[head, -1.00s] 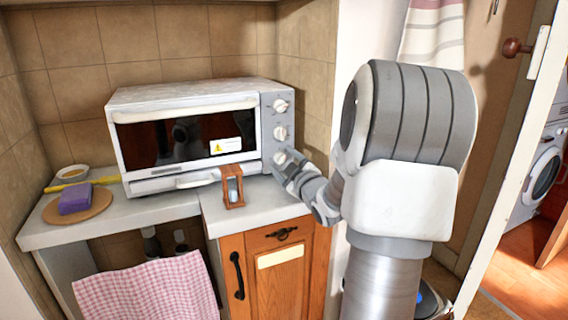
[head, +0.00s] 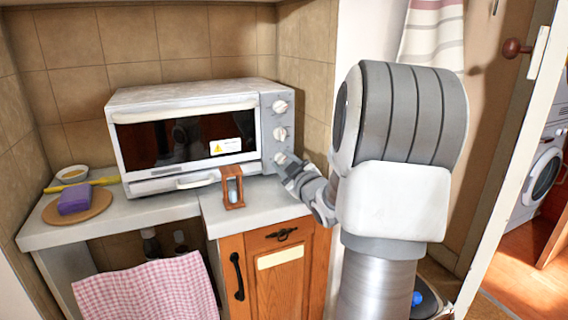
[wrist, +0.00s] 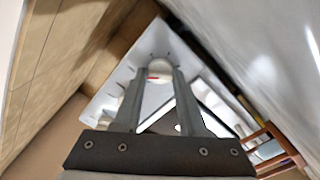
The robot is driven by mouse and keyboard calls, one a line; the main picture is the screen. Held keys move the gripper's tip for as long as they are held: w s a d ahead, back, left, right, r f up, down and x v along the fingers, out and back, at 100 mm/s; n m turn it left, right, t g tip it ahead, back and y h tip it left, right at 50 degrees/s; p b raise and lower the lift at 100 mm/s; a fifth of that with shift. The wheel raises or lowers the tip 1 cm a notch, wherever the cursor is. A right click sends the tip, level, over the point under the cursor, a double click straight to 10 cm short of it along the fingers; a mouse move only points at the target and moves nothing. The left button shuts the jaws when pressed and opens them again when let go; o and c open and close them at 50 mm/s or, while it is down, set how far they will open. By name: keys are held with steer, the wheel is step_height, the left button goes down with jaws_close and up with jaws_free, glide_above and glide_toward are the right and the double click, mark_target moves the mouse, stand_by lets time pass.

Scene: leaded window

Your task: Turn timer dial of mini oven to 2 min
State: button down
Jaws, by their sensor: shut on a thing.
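The white mini oven (head: 180,97) stands on the counter with its door closed. Its grey right-hand panel carries three white dials in a column: the top dial (head: 280,106), the middle dial (head: 280,133) and the lowest dial (head: 280,158). My gripper (head: 285,164) is at the lowest dial, reaching in from the right. In the wrist view, my two fingers (wrist: 159,72) are shut on either side of this pale dial (wrist: 160,62), and a red mark shows between them. The panel's lettering and the dial's setting are too small to read.
A wooden-framed hourglass (head: 232,187) stands on the counter in front of the oven, left of my gripper. A purple sponge (head: 75,199) lies on a round board at the left. The tiled wall (head: 306,110) is close on the oven's right.

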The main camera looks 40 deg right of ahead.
stand_by(0.3)
steer(key=shift+c, duration=2.4)
jaws_free()
steer(key=shift+s, duration=0.1)
steer(key=b+v, duration=0.2)
steer(key=v, duration=1.5)
steer(key=shift+s, duration=0.15)
steer(key=shift+d, duration=0.1)
